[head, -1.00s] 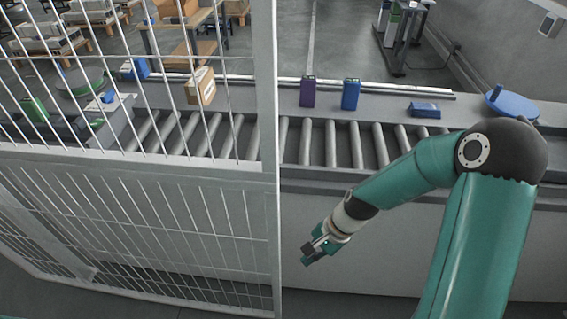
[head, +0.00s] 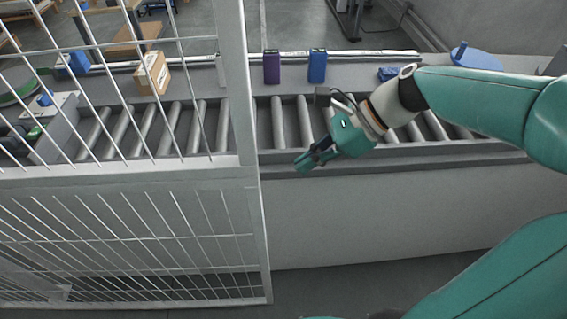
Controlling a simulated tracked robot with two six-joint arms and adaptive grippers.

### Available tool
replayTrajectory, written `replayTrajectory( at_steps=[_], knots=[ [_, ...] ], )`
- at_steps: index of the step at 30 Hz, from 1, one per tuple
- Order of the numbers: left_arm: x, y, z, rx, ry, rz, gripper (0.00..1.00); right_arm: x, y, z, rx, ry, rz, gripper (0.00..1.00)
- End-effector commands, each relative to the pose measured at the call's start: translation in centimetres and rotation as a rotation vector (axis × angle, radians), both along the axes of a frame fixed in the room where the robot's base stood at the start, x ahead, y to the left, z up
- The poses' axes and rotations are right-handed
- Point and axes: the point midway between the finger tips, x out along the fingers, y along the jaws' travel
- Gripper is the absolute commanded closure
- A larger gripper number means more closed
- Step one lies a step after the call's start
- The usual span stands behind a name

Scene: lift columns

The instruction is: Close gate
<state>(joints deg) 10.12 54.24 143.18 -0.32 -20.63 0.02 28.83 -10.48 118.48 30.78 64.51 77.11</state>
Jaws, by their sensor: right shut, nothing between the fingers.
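The gate (head: 246,190) is a light grey metal frame with thin white bars and fills the left half of the view. Its upright edge post runs from the top of the picture down to the floor. My right gripper (head: 305,162) is shut and empty, to the right of that post and apart from it in the picture. It is in front of the conveyor, at about the height of its near edge. My left gripper is not in view.
Behind the gate runs a roller conveyor (head: 277,123). A purple box (head: 271,67) and a blue box (head: 317,66) stand at its far side, with a cardboard box (head: 152,73) seen through the bars. Floor shows below the conveyor's plain front panel (head: 350,215).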

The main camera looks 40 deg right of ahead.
Motion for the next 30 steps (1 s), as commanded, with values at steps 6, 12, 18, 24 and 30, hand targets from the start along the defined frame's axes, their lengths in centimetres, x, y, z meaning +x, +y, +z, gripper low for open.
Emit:
replayTrajectory(
  at_steps=[6, 12, 18, 24, 30],
  knots=[
    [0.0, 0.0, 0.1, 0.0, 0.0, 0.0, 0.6, 1.8, 3.1, -2.2, 0.001, -0.001, 0.011, 1.0],
    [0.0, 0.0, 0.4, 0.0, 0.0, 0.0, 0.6, 3.1, 5.1, -2.3, -0.001, -0.001, 0.008, 1.0],
    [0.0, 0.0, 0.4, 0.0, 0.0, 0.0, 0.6, 3.5, 5.6, -2.3, 0.0, 0.0, 0.006, 1.0],
    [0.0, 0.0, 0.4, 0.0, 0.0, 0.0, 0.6, 3.5, 5.6, -2.3, 0.0, 0.0, 0.006, 1.0],
    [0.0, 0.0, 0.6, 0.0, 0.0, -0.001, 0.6, 3.6, 5.1, -2.3, 0.0, -0.001, 0.001, 1.0]
  ],
)
